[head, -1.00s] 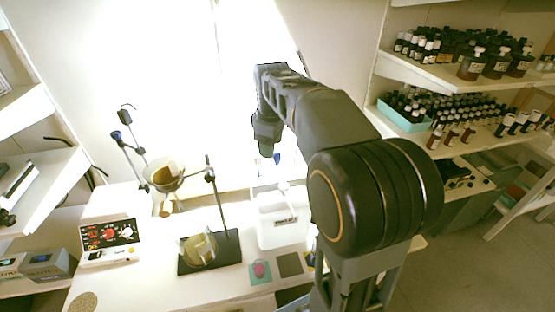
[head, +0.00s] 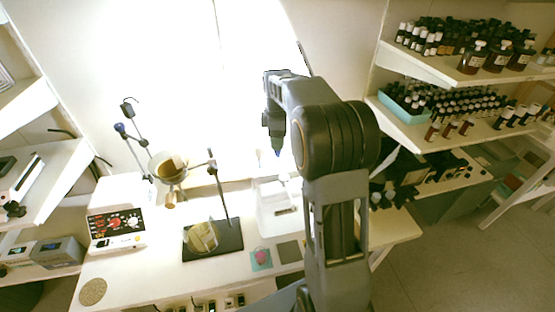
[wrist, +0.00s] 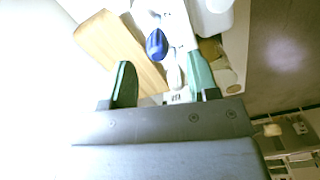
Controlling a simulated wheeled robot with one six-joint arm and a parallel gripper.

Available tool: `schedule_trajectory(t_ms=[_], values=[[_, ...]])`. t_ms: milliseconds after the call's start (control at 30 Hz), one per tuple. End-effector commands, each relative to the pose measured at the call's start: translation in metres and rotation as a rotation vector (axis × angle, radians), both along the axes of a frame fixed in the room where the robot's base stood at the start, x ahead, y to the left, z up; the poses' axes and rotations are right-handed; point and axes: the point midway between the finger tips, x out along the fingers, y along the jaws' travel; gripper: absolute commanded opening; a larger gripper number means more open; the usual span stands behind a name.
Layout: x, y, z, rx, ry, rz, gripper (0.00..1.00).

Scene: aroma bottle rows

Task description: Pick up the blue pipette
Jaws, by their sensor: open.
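My gripper (wrist: 160,66) is open, with a dark green finger on each side in the wrist view. The pipette's dark blue bulb (wrist: 157,44) shows between and just beyond the fingertips, closer to the right finger. No contact shows. A pale, washed-out shape runs near the bulb, and I cannot tell whether it is the pipette's stem. In the head view a small blue patch (head: 278,153) shows just below the end of my arm, probably the same bulb. The fingers are not clear there.
A white tray (head: 268,222) stands on the bench below my arm. Left of it are a stand on a black base (head: 228,243), a funnel (head: 168,168) and a control box (head: 117,229). Shelves of bottles (head: 470,102) are at the right. A wooden board (wrist: 112,38) lies beyond the left finger.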

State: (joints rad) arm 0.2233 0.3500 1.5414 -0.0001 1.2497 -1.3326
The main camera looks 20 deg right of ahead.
Motion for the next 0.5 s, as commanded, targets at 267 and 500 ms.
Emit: schedule_trajectory(t_ms=[267, 500], values=[[0.002, -0.002, -0.029, 0.001, 0.005, -0.001, 0.54], [0.002, -0.002, -0.051, 0.003, 0.003, -0.002, 0.54]])
